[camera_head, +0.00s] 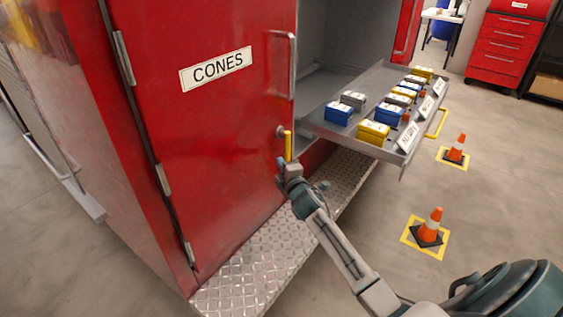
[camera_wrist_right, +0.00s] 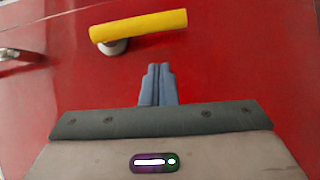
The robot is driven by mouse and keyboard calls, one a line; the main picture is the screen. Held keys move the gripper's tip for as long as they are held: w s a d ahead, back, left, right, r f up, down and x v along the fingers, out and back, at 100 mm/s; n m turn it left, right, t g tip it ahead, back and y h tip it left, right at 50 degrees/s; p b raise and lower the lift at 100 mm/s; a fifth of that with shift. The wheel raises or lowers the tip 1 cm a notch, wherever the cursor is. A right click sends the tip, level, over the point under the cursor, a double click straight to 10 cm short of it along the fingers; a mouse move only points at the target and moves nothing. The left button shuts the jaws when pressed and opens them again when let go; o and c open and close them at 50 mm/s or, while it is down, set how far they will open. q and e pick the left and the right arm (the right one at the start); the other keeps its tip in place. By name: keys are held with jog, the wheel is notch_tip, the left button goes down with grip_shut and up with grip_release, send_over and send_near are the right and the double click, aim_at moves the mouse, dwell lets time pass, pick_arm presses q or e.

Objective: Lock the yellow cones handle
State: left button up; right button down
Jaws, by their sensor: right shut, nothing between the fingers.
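The yellow handle (camera_head: 288,145) is on the red door marked CONES (camera_head: 195,120), near its right edge. It stands upright in the head view. In the right wrist view the yellow handle (camera_wrist_right: 140,25) lies across the top, with its round metal pivot at its left end. My right gripper (camera_head: 287,170) is just below the handle in the head view. In the wrist view its fingers (camera_wrist_right: 157,72) are together and empty, with a gap of red door between them and the handle. My left gripper is not in view.
A grey drawer (camera_head: 345,137) with blue, yellow and grey boxes is pulled out right of the door. A tread plate step (camera_head: 250,265) runs below. Two orange cones (camera_head: 430,226) (camera_head: 457,147) stand on the floor at the right. A red tool cabinet (camera_head: 500,48) is behind.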

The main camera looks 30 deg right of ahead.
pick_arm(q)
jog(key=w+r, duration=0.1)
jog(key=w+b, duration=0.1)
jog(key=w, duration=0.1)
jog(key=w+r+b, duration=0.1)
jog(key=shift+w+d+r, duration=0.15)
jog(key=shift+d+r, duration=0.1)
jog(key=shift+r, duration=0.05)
pick_arm(e)
jog(key=s+a, duration=0.2)
jog(key=s, duration=0.8)
jog(key=shift+a, duration=0.1)
